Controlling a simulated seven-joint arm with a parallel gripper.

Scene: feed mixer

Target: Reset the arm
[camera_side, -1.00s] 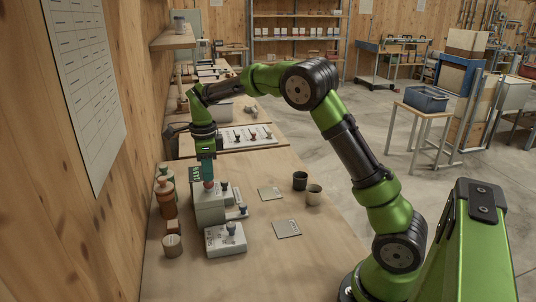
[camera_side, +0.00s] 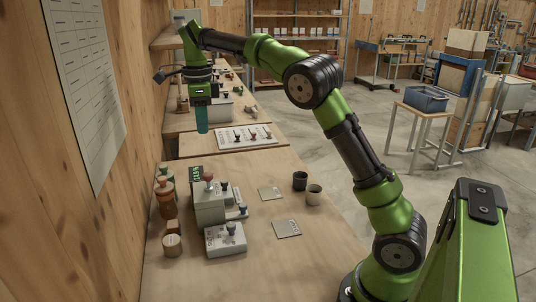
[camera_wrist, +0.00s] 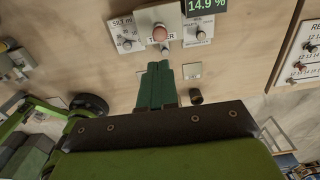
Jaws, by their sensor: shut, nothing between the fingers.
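My gripper (camera_side: 202,128) hangs in the air above the bench, pointing down, above and clear of the grey control box (camera_side: 209,212). Its teal fingers are together and hold nothing; they also show in the wrist view (camera_wrist: 156,84). The box carries a red knob (camera_side: 209,177), with a dark green display (camera_side: 196,173) behind it. In the wrist view the red knob (camera_wrist: 160,34) is ahead of the fingertips, and the display (camera_wrist: 205,7) reads 14.9 %. A smaller white box with a blue-grey knob (camera_side: 231,229) stands in front.
Brown bottles (camera_side: 166,200) and a round wooden piece (camera_side: 172,245) stand by the wall at left. Two cups (camera_side: 300,181) and flat cards (camera_side: 287,228) lie to the right. A white panel with several knobs (camera_side: 250,137) is behind. The front of the bench is clear.

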